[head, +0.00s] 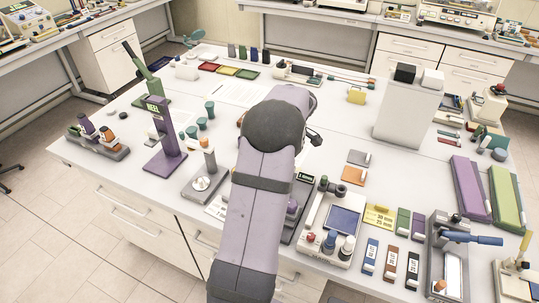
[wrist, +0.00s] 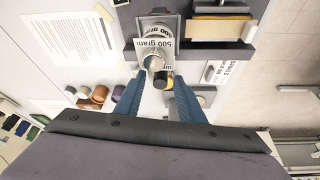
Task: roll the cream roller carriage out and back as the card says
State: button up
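In the wrist view, my gripper (wrist: 158,82) has its two blue fingers apart, one on each side of a small dark-ended knob. No contact with the knob can be made out. Just beyond the fingertips is a metal weight assembly (wrist: 155,62) labelled "500 gram". A cream block (wrist: 221,29) lies across a dark frame at upper right; I cannot tell whether it is the roller carriage. In the head view my own arm hides the gripper and the spot it works at. A yellow card (head: 379,216) with millimetre figures stands right of the arm.
A cream instrument (head: 318,246) with a blue screen stands close right of my arm. A purple stand (head: 164,140) and a grey-based tester (head: 203,186) stand to its left. A white printed sheet (wrist: 67,38) lies left in the wrist view. Labelled blocks (head: 391,257) line the front right.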

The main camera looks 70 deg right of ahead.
jog(key=shift+w+f, duration=0.15)
jog(key=shift+f, duration=0.2)
jog(key=shift+c, duration=0.4)
grip_shut()
jog(key=d, duration=0.4)
jog(key=shift+r, duration=0.15)
jog(key=shift+o, duration=0.4)
grip_release()
